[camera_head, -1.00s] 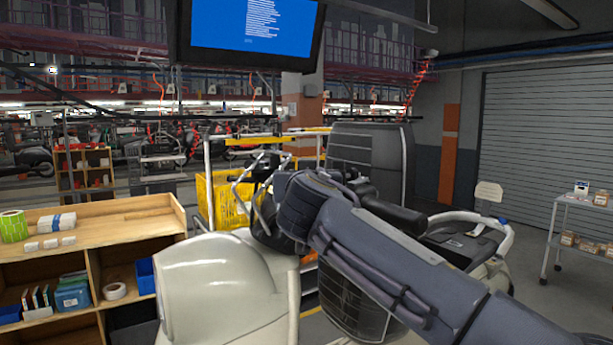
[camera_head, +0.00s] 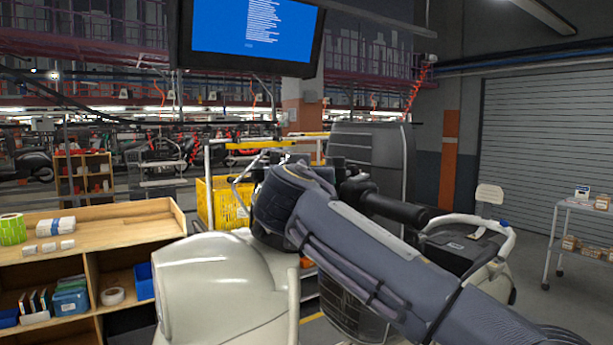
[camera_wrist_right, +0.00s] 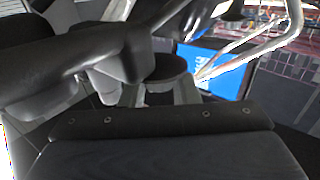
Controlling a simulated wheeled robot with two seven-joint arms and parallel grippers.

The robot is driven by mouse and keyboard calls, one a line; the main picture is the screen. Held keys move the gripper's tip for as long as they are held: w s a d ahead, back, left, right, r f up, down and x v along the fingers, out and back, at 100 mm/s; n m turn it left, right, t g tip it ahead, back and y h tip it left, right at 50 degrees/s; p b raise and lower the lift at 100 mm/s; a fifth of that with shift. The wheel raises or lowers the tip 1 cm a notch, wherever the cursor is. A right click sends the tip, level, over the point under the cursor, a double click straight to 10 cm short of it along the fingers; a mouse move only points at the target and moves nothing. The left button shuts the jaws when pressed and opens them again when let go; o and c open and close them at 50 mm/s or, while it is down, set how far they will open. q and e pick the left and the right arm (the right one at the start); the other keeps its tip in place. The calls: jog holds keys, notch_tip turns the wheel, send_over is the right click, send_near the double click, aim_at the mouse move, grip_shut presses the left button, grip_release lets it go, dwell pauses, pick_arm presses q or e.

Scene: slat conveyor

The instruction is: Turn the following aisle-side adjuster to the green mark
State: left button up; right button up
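My right arm reaches in from the lower right of the head view, and its wrist covers much of the cream scooter's (camera_head: 215,285) handlebar area. A black handlebar grip (camera_head: 395,208) shows just beyond the arm. In the right wrist view the dark body of my right gripper (camera_wrist_right: 160,125) fills the bottom. A black curved handlebar part (camera_wrist_right: 70,70) and a dark round piece (camera_wrist_right: 166,72) lie close in front of it. The fingers cannot be made out, so contact is unclear. I cannot pick out the adjuster or a green mark. My left gripper is not in view.
A wooden bench (camera_head: 110,220) with small boxes and a green roll (camera_head: 12,229) stands at the left. A yellow crate (camera_head: 222,202) sits behind the scooter. A dark panel (camera_head: 368,165) stands behind the handlebar. A white trolley (camera_head: 578,203) is at the right. A screen (camera_head: 250,35) hangs above.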

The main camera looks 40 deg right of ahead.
jog(key=o, duration=0.4)
jog(key=shift+s+a+f, duration=0.1)
jog(key=shift+s+a, duration=0.15)
jog(key=b+v, duration=0.2)
jog(key=v, duration=0.5)
jog(key=shift+a+b, duration=0.1)
jog(key=shift+b, duration=0.3)
